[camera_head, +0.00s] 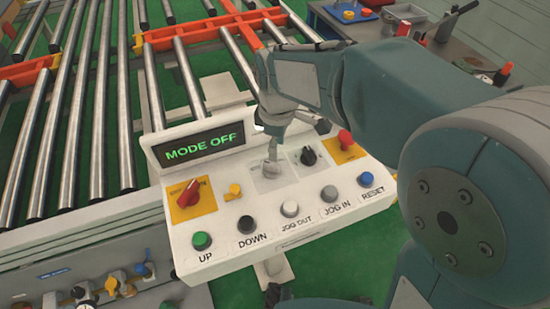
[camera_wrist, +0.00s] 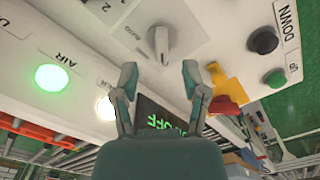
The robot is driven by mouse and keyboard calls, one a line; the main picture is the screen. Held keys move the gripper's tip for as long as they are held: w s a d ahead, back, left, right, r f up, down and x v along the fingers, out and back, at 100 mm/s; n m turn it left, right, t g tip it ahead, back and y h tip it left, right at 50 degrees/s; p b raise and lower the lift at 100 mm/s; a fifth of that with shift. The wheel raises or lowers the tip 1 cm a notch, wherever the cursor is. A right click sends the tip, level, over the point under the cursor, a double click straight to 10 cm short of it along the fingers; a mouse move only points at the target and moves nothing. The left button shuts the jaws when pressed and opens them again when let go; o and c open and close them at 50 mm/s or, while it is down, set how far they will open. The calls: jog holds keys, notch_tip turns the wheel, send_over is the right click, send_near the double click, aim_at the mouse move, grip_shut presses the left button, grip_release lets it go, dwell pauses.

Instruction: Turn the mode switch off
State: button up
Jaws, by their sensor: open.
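The control panel (camera_head: 225,225) carries a dark display (camera_head: 197,150) with green text reading MODE OFF. A pale grey selector knob (camera_head: 271,166), probably the mode switch, sits right of the display. It also shows in the wrist view (camera_wrist: 158,44), its pointer running roughly up and down the picture. My gripper (camera_head: 293,128) is over the panel beside this knob. In the wrist view, my gripper (camera_wrist: 160,72) has its two fingers spread with nothing between them. The knob lies just beyond the tips, in line with the gap; contact is not visible.
A red rotary switch (camera_head: 187,194), small yellow knob (camera_head: 233,190), black knob (camera_head: 308,156) and red button (camera_head: 345,139) stand nearby. Several push buttons, including green UP (camera_head: 202,240) and blue RESET (camera_head: 367,179), line the front. Roller conveyors (camera_head: 95,110) lie behind.

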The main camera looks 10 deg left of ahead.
aim_at(277, 164)
jog(key=shift+r, duration=2.4)
jog(key=s+d+m+t, duration=0.2)
jog(key=s+d+m, duration=0.2)
jog(key=d, duration=0.3)
jog(key=s+d+r+m+t, duration=0.1)
jog(key=s+d+m, duration=0.4)
jog(key=d+m, duration=0.2)
jog(key=s+d+r+m+t, duration=0.1)
jog(key=s+d+m+t, duration=0.1)
jog(key=s+d+m, duration=0.3)
jog(key=d, duration=0.3)
jog(key=shift+d+r+t, duration=0.25)
jog(key=shift+d+t, duration=0.05)
jog(key=shift+a, duration=0.15)
